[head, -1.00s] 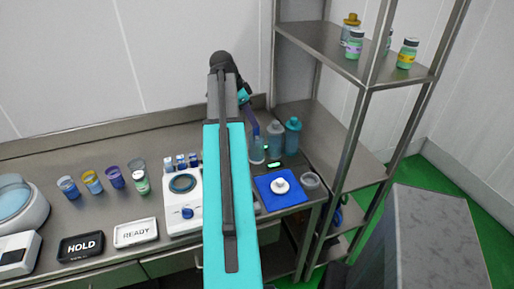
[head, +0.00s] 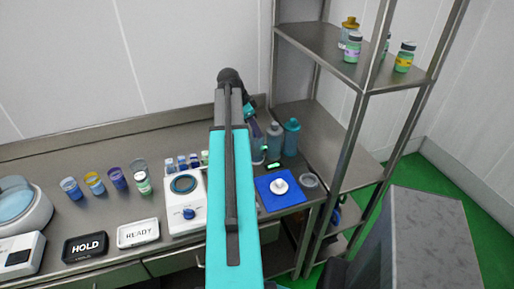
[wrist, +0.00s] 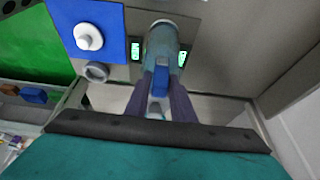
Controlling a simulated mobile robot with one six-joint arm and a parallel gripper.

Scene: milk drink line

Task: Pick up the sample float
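I cannot tell for certain which thing is the sample float. A small bright-blue piece (wrist: 160,83) with a pale top shows between the purple fingers of my gripper (wrist: 162,95) in the wrist view. It lies in line with the mouth of a clear bluish cylinder (wrist: 163,45), which also stands behind my arm in the head view (head: 257,152). My gripper points down over this cylinder. Whether the fingers touch the blue piece is not clear. A white knobbed disc (head: 279,186) lies on a blue mat (head: 265,200), apart from my gripper.
A grey ring-shaped cup (head: 309,181) sits near the mat. A steel shelf rack (head: 345,140) rises close on the right.

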